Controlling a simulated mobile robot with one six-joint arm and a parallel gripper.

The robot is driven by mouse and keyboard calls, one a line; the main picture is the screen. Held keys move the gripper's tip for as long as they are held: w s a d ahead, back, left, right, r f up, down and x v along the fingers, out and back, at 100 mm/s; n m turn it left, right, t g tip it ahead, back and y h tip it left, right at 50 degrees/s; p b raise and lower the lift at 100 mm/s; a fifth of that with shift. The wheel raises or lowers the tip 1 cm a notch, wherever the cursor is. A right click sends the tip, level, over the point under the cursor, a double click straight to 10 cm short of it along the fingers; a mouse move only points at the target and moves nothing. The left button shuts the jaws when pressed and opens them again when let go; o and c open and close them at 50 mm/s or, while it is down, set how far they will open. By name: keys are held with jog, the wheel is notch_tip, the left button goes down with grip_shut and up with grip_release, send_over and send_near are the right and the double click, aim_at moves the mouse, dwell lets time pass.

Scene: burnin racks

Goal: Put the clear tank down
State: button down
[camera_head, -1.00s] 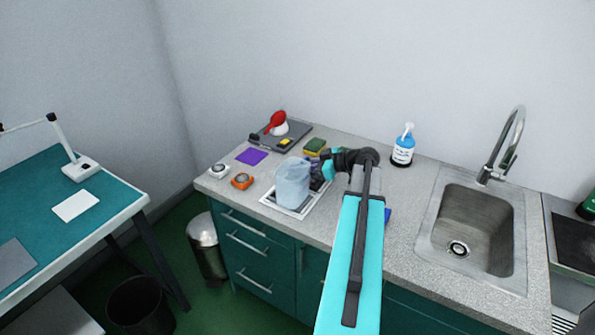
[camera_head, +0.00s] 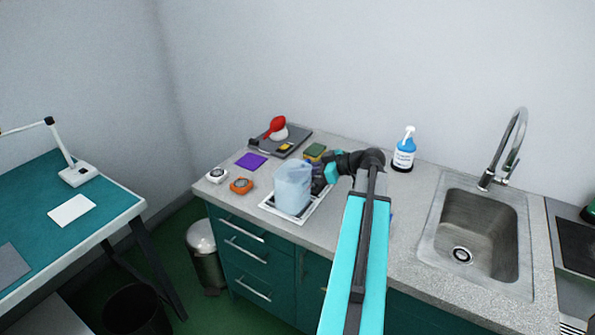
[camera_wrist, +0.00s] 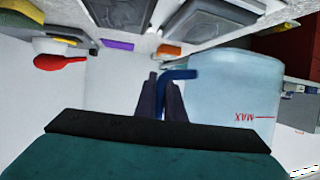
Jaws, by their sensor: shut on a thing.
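The clear tank (camera_head: 292,190) is a translucent bluish container, upright over a white-rimmed tray (camera_head: 267,205) on the counter. I cannot tell whether its base touches the tray. In the wrist view the tank (camera_wrist: 235,92) shows upside down at the right, with a red MAX mark. My gripper (camera_head: 320,184) is at the tank's right side. In the wrist view my gripper (camera_wrist: 162,90) is shut on the tank's blue handle (camera_wrist: 180,74). My forearm hides part of the counter to the right.
An orange-cased item (camera_head: 241,186) and a white one (camera_head: 216,175) sit left of the tray. A purple card (camera_head: 251,161), a sponge (camera_head: 314,151) and a grey board (camera_head: 293,139) lie behind. A blue bottle (camera_head: 404,152) and the sink (camera_head: 475,235) are to the right.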

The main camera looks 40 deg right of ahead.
aim_at(303, 194)
jog(key=shift+s+a+r+b, duration=0.15)
jog(key=shift+s+a+b, duration=0.4)
jog(key=shift+s+a, duration=0.75)
jog(key=shift+s+a+r+b, duration=0.15)
jog(key=shift+s+a+b, duration=0.35)
jog(key=shift+s+a, duration=0.75)
jog(key=shift+s+d+b, duration=0.1)
jog(key=shift+s+b, duration=0.25)
jog(key=shift+b, duration=0.4)
jog(key=shift+s+a+b, duration=0.8)
jog(key=shift+s+b, duration=0.05)
jog(key=shift+b, duration=2.6)
jog(key=shift+s+a+r+b, duration=0.2)
jog(key=shift+s+b, duration=0.1)
jog(key=shift+b, duration=1.6)
jog(key=shift+s+a+r+b, duration=0.15)
jog(key=shift+s+a+b, duration=0.55)
jog(key=shift+b, duration=2.25)
